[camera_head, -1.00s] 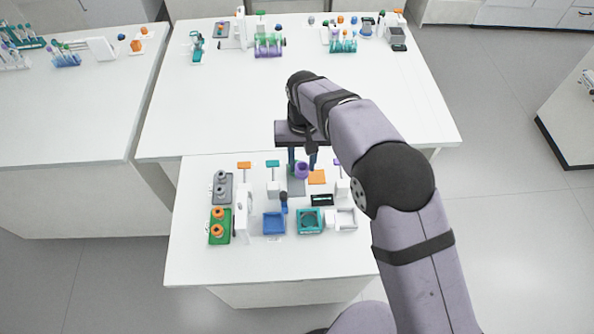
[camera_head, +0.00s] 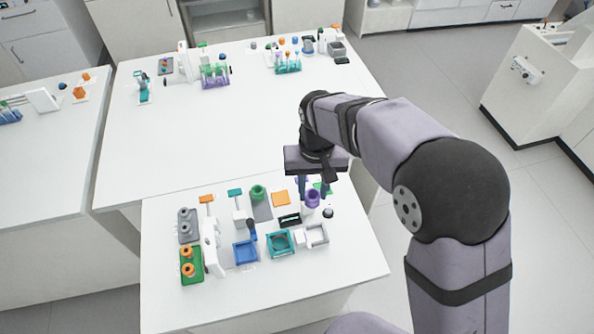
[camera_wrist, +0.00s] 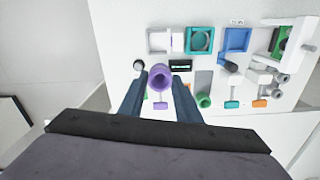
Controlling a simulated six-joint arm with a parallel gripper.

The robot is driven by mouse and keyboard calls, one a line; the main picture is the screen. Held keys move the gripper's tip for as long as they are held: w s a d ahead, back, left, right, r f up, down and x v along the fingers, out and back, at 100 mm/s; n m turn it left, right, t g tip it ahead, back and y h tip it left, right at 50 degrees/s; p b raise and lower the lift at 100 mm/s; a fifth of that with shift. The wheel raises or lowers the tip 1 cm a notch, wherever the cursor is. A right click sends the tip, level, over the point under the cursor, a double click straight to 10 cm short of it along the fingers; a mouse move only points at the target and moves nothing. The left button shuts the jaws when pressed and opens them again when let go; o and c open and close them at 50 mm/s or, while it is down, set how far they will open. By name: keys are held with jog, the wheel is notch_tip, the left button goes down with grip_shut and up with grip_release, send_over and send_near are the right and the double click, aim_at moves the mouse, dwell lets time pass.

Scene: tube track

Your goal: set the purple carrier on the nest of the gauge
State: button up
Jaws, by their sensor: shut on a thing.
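The purple carrier (camera_head: 312,198) is a hollow, ring-like piece, gripped between the two dark fingers of my gripper (camera_head: 313,187). In the wrist view, the carrier (camera_wrist: 160,77) sits between the fingertips with its open mouth facing the camera. It appears to be above the bench, at the right of the parts. A small black block with a lit display (camera_wrist: 180,65) lies beside the carrier in the wrist view; it also shows in the head view (camera_head: 290,219). It may be the gauge, but I cannot tell for sure. I cannot make out a nest.
A white tray (camera_head: 316,236), a teal tray (camera_head: 280,243) and a blue tray (camera_head: 245,253) stand in front.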

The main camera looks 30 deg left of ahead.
jog(key=s+d+f+n, duration=0.2)
jog(key=d+f, duration=0.1)
jog(key=f, duration=0.2)
jog(key=shift+s+d, duration=0.15)
jog(key=shift+s, duration=0.25)
jog(key=shift+f, duration=0.15)
notch_tip(320, 180, down, 4)
jog(key=b, duration=0.3)
jog(key=shift+r, duration=0.2)
jog(key=shift+f+b, duration=0.8)
jog(key=shift+f, duration=0.1)
jog(key=shift+f, duration=0.15)
jog(key=o, duration=0.9)
jog(key=shift+o, duration=0.2)
